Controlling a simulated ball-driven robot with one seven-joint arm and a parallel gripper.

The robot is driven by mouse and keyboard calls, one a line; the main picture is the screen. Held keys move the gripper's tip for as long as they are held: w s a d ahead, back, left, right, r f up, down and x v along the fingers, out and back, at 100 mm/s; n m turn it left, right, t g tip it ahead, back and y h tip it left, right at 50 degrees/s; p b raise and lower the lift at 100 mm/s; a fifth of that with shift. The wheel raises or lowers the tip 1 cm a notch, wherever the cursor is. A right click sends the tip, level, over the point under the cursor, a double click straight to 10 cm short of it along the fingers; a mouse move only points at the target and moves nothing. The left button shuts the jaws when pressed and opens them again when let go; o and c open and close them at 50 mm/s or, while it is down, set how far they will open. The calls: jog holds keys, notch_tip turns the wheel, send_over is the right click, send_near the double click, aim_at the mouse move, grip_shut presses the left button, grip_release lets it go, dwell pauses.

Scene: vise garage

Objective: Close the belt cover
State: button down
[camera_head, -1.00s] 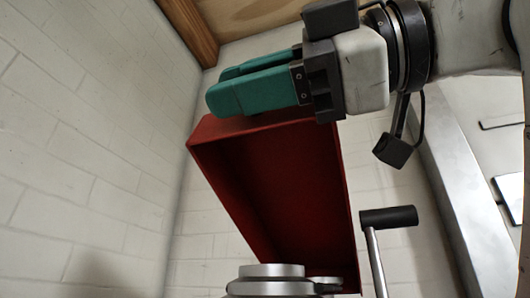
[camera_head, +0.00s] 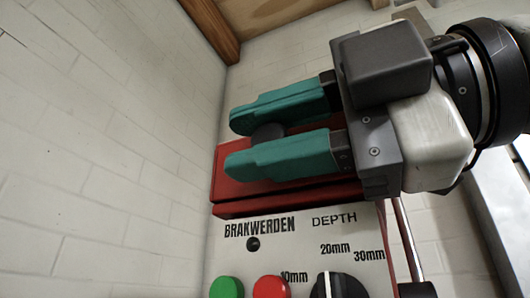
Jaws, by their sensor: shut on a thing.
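The red belt cover (camera_head: 290,203) shows behind and above the white control panel, its upper face partly hidden by my gripper. I see its outer side and front edge, not its hollow inside. A dark round knob (camera_head: 268,132) sits on the cover's upper face. My gripper (camera_head: 245,138) comes in from the right, and its two teal fingers lie on either side of the knob, shut on it. Whether the cover is fully down on the machine cannot be told here.
The machine's white front panel (camera_head: 290,252) carries a green button (camera_head: 226,287), a red button (camera_head: 271,287) and a black depth dial (camera_head: 341,286). A brick wall (camera_head: 90,150) stands close on the left. A metal crank rod (camera_head: 408,240) rises at the right.

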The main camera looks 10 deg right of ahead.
jog(key=shift+s+a+f, duration=0.15)
jog(key=shift+a+f, duration=0.05)
jog(key=shift+f, duration=0.25)
jog(key=c, duration=1.1)
grip_release()
jog(key=shift+d, duration=0.1)
jog(key=shift+o, duration=0.7)
jog(key=shift+r, duration=0.1)
jog(key=v, duration=0.7)
jog(key=shift+d, duration=0.25)
jog(key=shift+s+r, duration=0.1)
jog(key=shift+s, duration=0.05)
